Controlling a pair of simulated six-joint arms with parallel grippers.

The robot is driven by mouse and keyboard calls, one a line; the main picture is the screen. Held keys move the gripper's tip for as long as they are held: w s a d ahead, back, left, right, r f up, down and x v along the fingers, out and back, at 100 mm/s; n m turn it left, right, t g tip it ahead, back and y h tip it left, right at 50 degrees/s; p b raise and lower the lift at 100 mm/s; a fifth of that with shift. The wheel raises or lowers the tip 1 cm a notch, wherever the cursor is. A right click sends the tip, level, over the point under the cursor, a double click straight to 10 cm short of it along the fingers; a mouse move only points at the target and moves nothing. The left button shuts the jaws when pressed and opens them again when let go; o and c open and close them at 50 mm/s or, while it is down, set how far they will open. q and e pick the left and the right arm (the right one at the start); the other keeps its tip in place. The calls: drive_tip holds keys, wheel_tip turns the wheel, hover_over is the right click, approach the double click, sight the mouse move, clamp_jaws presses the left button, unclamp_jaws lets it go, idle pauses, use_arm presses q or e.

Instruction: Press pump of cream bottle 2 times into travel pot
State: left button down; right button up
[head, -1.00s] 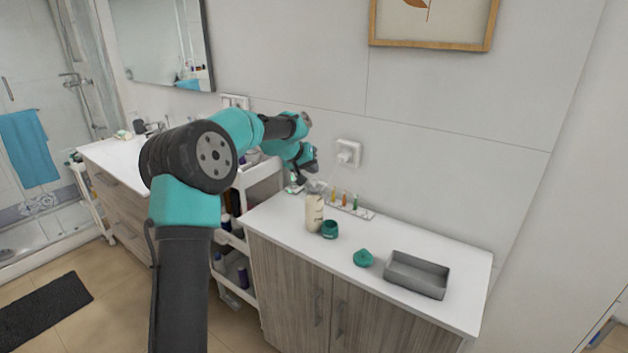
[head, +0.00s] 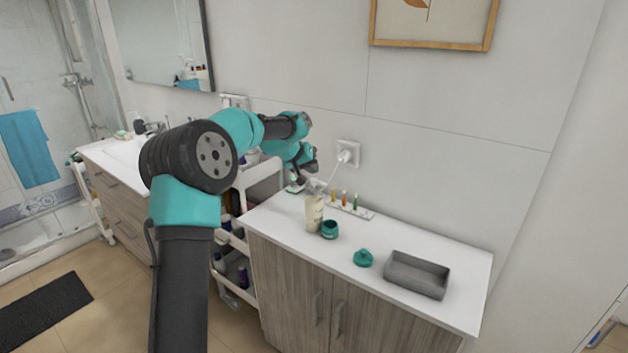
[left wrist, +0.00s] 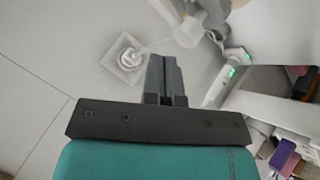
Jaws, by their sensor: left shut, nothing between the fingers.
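The cream bottle (head: 314,214), pale with a white pump head (head: 316,186), stands upright on the white counter. The open green travel pot (head: 329,229) stands beside it, to the right. Its green lid (head: 363,258) lies apart, further right. My left gripper (head: 311,172) is just above the pump head in the head view; I cannot tell whether they touch. In the left wrist view its dark fingers (left wrist: 165,72) are shut together with nothing between them. Whitish shapes lie beyond the fingertips there, too unclear to name surely. My right gripper is not in view.
A grey tray (head: 417,275) sits on the right of the counter. A rack of small coloured tubes (head: 350,208) stands behind the bottle. A wall socket (head: 348,153) with a plug and cable is behind. A white cart (head: 240,240) stands left of the counter.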

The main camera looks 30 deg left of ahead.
sight(313, 179)
use_arm(q)
drive_tip(key=shift+f, duration=0.2)
drive_tip(key=shift+f, duration=0.25)
drive_tip(key=shift+f, duration=0.85)
idle(1.2)
drive_tip(key=shift+r, duration=0.1)
idle(0.3)
drive_tip(key=shift+r, duration=1.2)
drive_tip(key=shift+r, duration=0.1)
drive_tip(key=shift+r, duration=2.4)
drive_tip(key=shift+f, duration=0.15)
